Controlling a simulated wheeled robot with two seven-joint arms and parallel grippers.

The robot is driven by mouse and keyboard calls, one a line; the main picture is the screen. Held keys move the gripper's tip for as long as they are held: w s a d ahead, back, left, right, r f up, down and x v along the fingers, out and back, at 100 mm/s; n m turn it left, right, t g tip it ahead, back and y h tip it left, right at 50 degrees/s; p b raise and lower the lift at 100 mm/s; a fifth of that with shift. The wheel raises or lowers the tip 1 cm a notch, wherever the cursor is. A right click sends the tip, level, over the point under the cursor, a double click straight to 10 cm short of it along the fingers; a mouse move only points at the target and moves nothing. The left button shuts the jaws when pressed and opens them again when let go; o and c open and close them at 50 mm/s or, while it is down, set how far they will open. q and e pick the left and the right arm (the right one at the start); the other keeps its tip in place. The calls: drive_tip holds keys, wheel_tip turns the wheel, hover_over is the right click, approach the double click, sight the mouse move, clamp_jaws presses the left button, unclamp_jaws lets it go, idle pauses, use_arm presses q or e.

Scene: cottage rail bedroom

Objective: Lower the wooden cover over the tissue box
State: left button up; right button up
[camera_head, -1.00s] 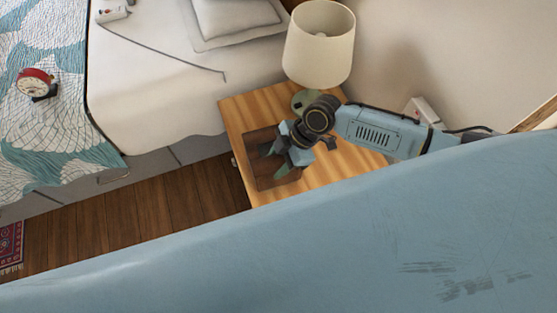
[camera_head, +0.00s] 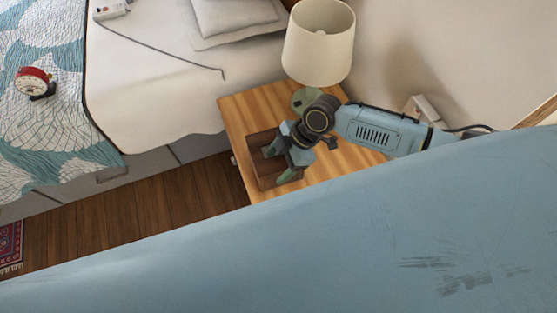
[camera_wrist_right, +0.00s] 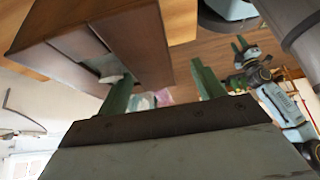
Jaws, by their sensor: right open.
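The brown wooden cover (camera_head: 261,171) is at the front left of the nightstand, partly hidden by my right gripper (camera_head: 277,163). The tissue box cannot be told apart from the cover. My right gripper is open, its green fingers apart over the cover in the head view; contact is unclear. It also shows in the wrist view (camera_wrist_right: 163,88). What appears to be my left gripper (camera_wrist_right: 241,46) is far off there, too small to judge.
The wooden nightstand (camera_head: 325,170) has a cream lamp (camera_head: 318,45) at its back, close to my right wrist. A bed (camera_head: 150,80) stands to the left, with a red clock (camera_head: 33,81) on its patterned cover. Wood floor (camera_head: 150,215) is clear in front.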

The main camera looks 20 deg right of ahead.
drive_tip(key=p+v, duration=0.2)
drive_tip(key=v, duration=0.1)
drive_tip(key=shift+d+r, duration=0.15)
drive_tip(key=shift+r, duration=0.1)
drive_tip(key=p+v, duration=0.3)
drive_tip(key=v, duration=0.1)
drive_tip(key=shift+r+p, duration=0.2)
drive_tip(key=shift+p, duration=0.2)
use_arm(q)
wheel_tip(320, 180, up, 10)
drive_tip(key=p, duration=0.3)
drive_tip(key=shift+d+p, duration=0.3)
drive_tip(key=shift+p, duration=0.05)
use_arm(e)
drive_tip(key=v, duration=0.5)
drive_tip(key=shift+d+r, duration=0.1)
drive_tip(key=shift+r, duration=0.05)
